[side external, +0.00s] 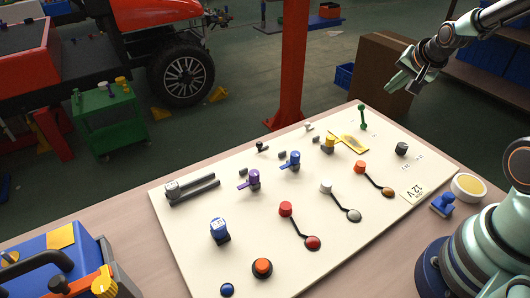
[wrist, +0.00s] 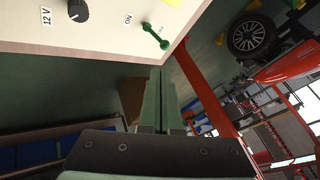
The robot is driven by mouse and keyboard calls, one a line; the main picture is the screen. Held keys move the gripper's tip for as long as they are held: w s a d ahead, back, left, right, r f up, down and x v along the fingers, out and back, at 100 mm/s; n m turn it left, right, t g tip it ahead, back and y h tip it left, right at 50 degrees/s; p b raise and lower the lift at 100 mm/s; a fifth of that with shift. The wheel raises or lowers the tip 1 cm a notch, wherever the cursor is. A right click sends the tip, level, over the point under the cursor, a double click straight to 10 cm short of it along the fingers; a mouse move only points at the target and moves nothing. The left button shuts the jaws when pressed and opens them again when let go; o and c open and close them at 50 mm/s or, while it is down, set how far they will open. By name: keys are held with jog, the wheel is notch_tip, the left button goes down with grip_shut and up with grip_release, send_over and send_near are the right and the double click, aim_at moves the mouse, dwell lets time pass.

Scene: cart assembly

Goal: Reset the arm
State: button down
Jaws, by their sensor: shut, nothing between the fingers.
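My gripper (side external: 398,86) is raised in the air beyond the far right corner of the board in the side external view. Its fingers are closed together with nothing between them; the shut fingers also show in the wrist view (wrist: 160,88). The white control board (side external: 235,258) lies on the table, apart from my gripper. The green handle (side external: 363,117) stands at the board's far corner and also shows in the wrist view (wrist: 156,36).
The board carries a black knob (side external: 402,149), a yellow switch (side external: 328,144) and several other controls. A blue stamp-like part (side external: 442,203) and a round yellow-topped dish (side external: 468,187) sit right of it. A brown box (side external: 383,75) and a red post (side external: 292,65) stand behind.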

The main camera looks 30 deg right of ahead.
jog(key=s+a+r+n+y, duration=0.1)
jog(key=s+a+r+n, duration=0.1)
jog(key=s+a+n, duration=0.1)
jog(key=s+a+r+n+y, duration=0.1)
jog(key=s+a+r+n, duration=0.2)
jog(key=a+n, duration=0.3)
jog(key=s+a+r+n+g+y, duration=0.1)
jog(key=s+a+r+n, duration=0.1)
jog(key=a, duration=0.6)
jog(key=s+n, duration=0.1)
jog(key=n, duration=0.1)
jog(key=shift+a+r+n, duration=0.15)
jog(key=shift+a+n, duration=0.1)
jog(key=shift+n, duration=0.05)
dwell(0.5)
